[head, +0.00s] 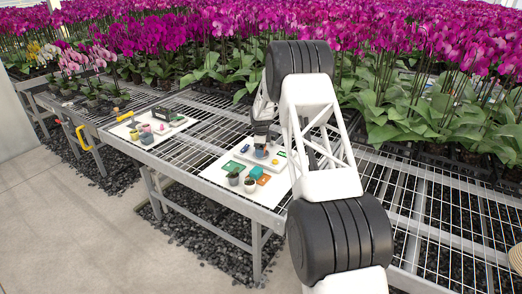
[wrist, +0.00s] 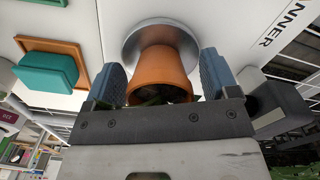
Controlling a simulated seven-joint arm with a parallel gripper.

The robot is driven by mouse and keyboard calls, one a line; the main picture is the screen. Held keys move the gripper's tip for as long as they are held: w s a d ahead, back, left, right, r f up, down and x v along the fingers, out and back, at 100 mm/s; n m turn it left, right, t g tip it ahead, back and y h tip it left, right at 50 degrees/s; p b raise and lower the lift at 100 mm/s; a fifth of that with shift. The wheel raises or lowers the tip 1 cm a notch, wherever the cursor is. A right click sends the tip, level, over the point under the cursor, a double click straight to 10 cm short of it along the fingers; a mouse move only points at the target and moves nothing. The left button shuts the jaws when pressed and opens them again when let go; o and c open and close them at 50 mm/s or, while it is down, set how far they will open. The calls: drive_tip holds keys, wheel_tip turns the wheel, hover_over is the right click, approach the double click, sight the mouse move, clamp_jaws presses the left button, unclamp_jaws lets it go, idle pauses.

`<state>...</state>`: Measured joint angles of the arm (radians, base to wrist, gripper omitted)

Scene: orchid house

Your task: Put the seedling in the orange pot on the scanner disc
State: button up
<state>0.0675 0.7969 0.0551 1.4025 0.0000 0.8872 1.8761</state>
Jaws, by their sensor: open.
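In the wrist view the orange pot (wrist: 162,68) sits between the two fingers of my gripper (wrist: 160,82), with its base on the round grey metal scanner disc (wrist: 132,40). The jaws are open, with a gap between the pot and each finger. A little dark green of the seedling (wrist: 150,98) shows at the pot's mouth; most of it is hidden by my gripper. The white scanner plate carries lettering ending in "NNER". In the head view my gripper (head: 262,141) is low over the white board, and the pot is small and partly hidden there.
A teal block (wrist: 45,70) lies on an orange tray (wrist: 78,48) beside the scanner. Another board with several items (head: 150,128) lies left. Orchids line the back.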

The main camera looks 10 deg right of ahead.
wheel_tip(320, 180, up, 12)
idle(0.7)
drive_tip(key=shift+r, duration=0.1)
idle(0.3)
drive_tip(key=shift+r, duration=0.1)
drive_tip(key=s+a+r+n+t, duration=0.15)
drive_tip(key=s+r+n, duration=0.35)
drive_tip(key=s+r, duration=0.95)
drive_tip(key=s+a+r+n, duration=0.3)
drive_tip(key=s+r+n, duration=0.5)
drive_tip(key=s, duration=1.2)
drive_tip(key=s+a+f+n+t, duration=0.1)
drive_tip(key=s+n, duration=0.8)
drive_tip(key=s, duration=3.1)
drive_tip(key=shift+a+f, duration=0.55)
drive_tip(key=shift+f, duration=0.05)
